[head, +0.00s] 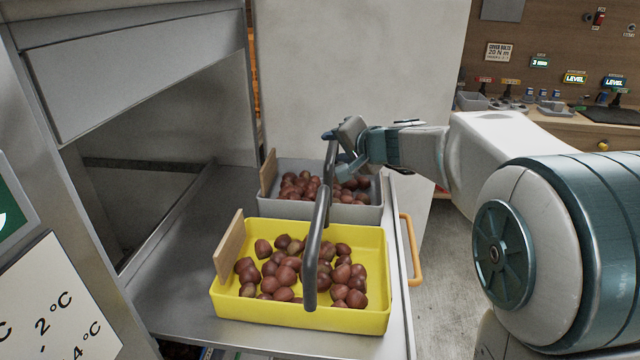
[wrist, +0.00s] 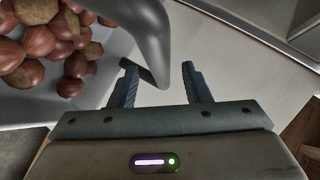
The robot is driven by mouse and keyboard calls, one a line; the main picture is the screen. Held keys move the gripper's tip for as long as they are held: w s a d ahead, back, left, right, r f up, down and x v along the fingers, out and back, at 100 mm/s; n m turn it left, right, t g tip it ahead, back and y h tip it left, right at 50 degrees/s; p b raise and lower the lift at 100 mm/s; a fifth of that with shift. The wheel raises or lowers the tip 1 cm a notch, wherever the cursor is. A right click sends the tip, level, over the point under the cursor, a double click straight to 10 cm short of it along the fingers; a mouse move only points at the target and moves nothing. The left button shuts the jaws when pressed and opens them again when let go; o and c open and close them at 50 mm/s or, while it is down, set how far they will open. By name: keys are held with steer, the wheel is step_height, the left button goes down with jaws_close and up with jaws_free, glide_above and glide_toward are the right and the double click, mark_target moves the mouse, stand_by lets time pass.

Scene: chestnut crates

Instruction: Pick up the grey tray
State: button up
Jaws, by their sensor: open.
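The grey tray (head: 340,213) holds several chestnuts and stands behind the yellow tray on a pulled-out metal shelf. It has a dark grey handle (head: 330,163) arching above it and a wooden board at its left end. My gripper (head: 338,146) is at the upper part of this handle, over the tray's right half. In the wrist view my gripper (wrist: 160,84) is open, and the grey handle (wrist: 150,40) reaches down to just ahead of and partly between the fingers. I cannot tell whether they touch. The grey tray (wrist: 110,58) and chestnuts show at the left.
A yellow tray (head: 370,318) of chestnuts, with its own dark handle (head: 316,245), stands in front. The metal shelf (head: 180,285) has free room at the left. An orange handle (head: 411,250) is on its right edge. A pale panel (head: 360,60) stands behind.

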steer(key=shift+x, duration=1.15)
steer(key=shift+c, duration=0.2)
jaws_close()
stand_by(0.3)
steer(key=shift+r, duration=0.2)
